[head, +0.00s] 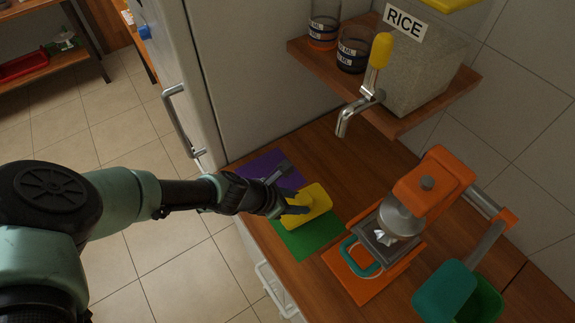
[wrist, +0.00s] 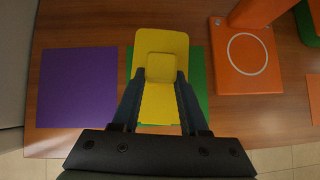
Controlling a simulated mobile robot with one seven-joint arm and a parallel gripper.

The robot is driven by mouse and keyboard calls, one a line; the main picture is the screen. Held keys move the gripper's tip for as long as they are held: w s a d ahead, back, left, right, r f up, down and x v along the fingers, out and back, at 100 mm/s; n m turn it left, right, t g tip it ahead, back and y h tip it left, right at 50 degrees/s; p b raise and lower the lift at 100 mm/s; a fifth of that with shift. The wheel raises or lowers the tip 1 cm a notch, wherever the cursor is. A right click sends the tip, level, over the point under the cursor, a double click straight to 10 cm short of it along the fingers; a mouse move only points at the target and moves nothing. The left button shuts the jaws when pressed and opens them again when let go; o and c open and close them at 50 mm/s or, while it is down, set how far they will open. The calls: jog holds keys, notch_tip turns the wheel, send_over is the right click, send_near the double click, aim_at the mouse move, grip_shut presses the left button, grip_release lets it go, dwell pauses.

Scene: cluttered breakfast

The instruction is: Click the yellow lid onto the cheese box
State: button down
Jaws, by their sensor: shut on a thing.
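The yellow lid (head: 316,200) is a flat rounded rectangle with a raised square grip in its middle. It is over the green mat (head: 308,240) on the wooden counter. My gripper (head: 291,207) is shut on the lid. In the wrist view the two fingers (wrist: 159,78) stand on either side of the raised grip of the lid (wrist: 160,39). The green mat (wrist: 197,85) shows on both sides of the lid. I cannot tell whether the lid is lying on the mat or just above it. No box clearly marked as the cheese box can be made out.
A bare purple mat (head: 262,163) lies left of the green one. An orange machine (head: 435,195) with a teal-handled part (head: 348,258) stands to the right. Beyond it is a green container (head: 485,298) with a teal part (head: 443,291). A tap (head: 345,115) and shelf (head: 400,122) overhang the back.

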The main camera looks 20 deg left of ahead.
jog(key=shift+f, duration=0.3)
jog(key=shift+c, duration=1.7)
grip_release()
jog(key=b+v, duration=0.2)
jog(key=v, duration=1.1)
